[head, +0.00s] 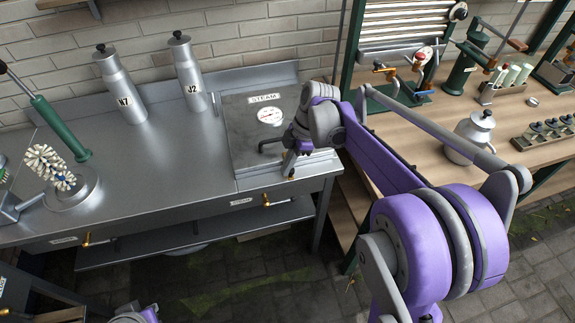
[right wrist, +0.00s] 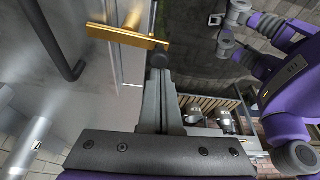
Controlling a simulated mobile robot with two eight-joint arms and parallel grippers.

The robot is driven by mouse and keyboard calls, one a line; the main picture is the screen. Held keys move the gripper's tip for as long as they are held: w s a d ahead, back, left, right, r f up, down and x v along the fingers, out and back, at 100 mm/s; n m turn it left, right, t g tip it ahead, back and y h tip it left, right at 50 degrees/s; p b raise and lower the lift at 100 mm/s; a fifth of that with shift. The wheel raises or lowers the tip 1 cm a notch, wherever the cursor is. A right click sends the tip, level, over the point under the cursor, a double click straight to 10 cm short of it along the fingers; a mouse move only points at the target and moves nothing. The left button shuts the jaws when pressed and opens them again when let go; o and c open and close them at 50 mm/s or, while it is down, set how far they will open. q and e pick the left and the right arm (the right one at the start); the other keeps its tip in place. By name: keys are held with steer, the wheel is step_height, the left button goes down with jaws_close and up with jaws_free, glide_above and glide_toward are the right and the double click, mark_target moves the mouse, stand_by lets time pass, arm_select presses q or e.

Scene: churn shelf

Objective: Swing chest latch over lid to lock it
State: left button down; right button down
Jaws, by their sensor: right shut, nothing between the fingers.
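The steam chest (head: 240,135) is set into the right end of the metal counter. Its flat lid lies down and bears a STEAM label, a round gauge and a dark bar handle (head: 268,143). The brass latch (right wrist: 122,36) shows in the right wrist view as a bar at the chest's front edge; in the head view only a small bit shows below my gripper. My right gripper (head: 290,170) is shut and empty at the front edge. Its fingertips (right wrist: 159,62) are close to the latch bar's right end; I cannot tell whether they touch. My left gripper is out of view.
Two steel bottles (head: 120,88) stand at the back of the counter, left of the chest. A drawer with a brass handle (head: 267,200) is below. A wooden bench (head: 400,130) with a kettle (head: 470,140) stands to the right. Floor in front is open.

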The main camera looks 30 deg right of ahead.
steer(key=a, duration=0.4)
steer(key=p+v, duration=0.1)
steer(key=v, duration=0.9)
steer(key=shift+w+r, duration=0.25)
steer(key=shift+r, duration=0.1)
steer(key=shift+s+d, duration=0.1)
